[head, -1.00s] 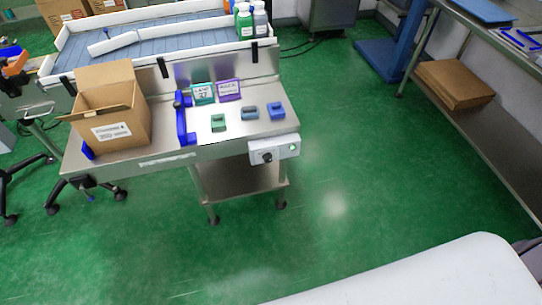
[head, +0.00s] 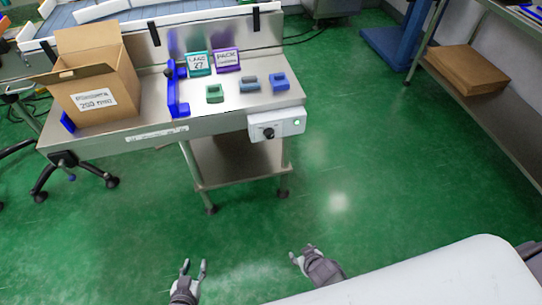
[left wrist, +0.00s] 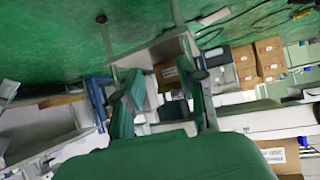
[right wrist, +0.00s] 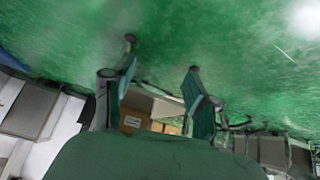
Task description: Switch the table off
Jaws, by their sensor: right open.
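The steel table (head: 150,143) stands ahead in the head view. A white control box (head: 287,123) is fixed to its front right edge. The box has a black knob (head: 267,133) and a small lit green spot (head: 297,122). My left gripper (head: 194,264) is low in the head view, in front of the table, with its fingers apart and nothing between them. My right gripper (head: 300,254) is to its right, also open and empty. Both are well short of the box. The wrist views also show the left fingers (left wrist: 163,90) and right fingers (right wrist: 161,88) spread.
An open cardboard box (head: 100,100) stands on the table's left. A blue bracket (head: 177,95), two signs (head: 227,60) and several small blocks (head: 249,83) are on top. Green floor (head: 340,220) lies clear ahead. A steel shelf (head: 480,110) stands at right.

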